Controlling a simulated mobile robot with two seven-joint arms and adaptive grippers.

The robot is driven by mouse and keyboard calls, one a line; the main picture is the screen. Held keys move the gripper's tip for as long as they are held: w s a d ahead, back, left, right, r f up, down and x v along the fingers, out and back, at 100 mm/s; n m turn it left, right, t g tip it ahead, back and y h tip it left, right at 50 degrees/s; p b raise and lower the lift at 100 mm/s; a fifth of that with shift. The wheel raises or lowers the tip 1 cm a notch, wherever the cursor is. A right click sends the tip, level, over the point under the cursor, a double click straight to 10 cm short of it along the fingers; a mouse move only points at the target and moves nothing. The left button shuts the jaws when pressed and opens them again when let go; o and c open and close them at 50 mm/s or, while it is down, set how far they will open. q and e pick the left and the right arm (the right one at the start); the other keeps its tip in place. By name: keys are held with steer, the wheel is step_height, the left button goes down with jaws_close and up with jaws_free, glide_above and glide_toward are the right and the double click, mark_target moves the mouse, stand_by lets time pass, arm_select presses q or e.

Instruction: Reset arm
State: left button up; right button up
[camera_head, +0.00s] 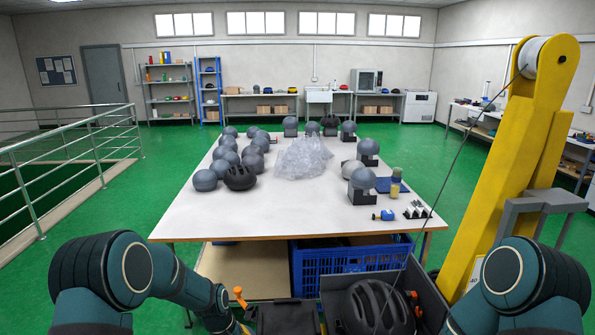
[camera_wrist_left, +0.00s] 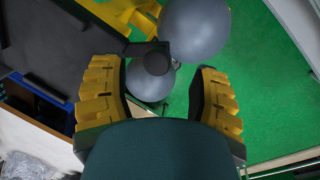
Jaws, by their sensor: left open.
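The yellow drop tower (camera_head: 535,130) stands at the right, with a white pulley (camera_head: 545,57) at its top. A thin dark cable runs down from it towards a black helmet (camera_head: 375,308) at the bottom centre. My left gripper (camera_wrist_left: 160,88) is open in the left wrist view, its yellow fingers apart. Two grey balls, an upper one (camera_wrist_left: 195,27) and a lower one (camera_wrist_left: 148,82), and a dark round fitting (camera_wrist_left: 157,60) show between and beyond the fingers. I cannot tell whether anything touches them. In the head view my left arm reaches down to the bottom edge. My right gripper is out of view.
A white table (camera_head: 310,215) ahead holds several grey headforms, a dark helmet (camera_head: 240,178) and a clear plastic heap (camera_head: 303,157). A blue crate (camera_head: 350,262) sits under it. Orange knobs (camera_head: 240,297) stand near my left arm. A railing (camera_head: 70,160) runs at the left.

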arm_select(q)
steer(key=s+d+f+m+b, duration=0.1)
steer(key=s+d+f, duration=0.1)
steer(key=s+f, duration=0.2)
steer(key=s+d+f+m+t+h+b, duration=0.1)
steer(key=s+d+f+m+b, duration=0.1)
steer(key=s, duration=0.8)
steer(key=s+d+f+m+b, duration=0.1)
steer(key=s+d+f+b, duration=0.1)
steer(key=s+f, duration=0.3)
steer(key=s, duration=0.3)
steer(key=shift+d+f+h, duration=0.15)
steer(key=shift+f+h, duration=0.15)
steer(key=shift+h, duration=0.1)
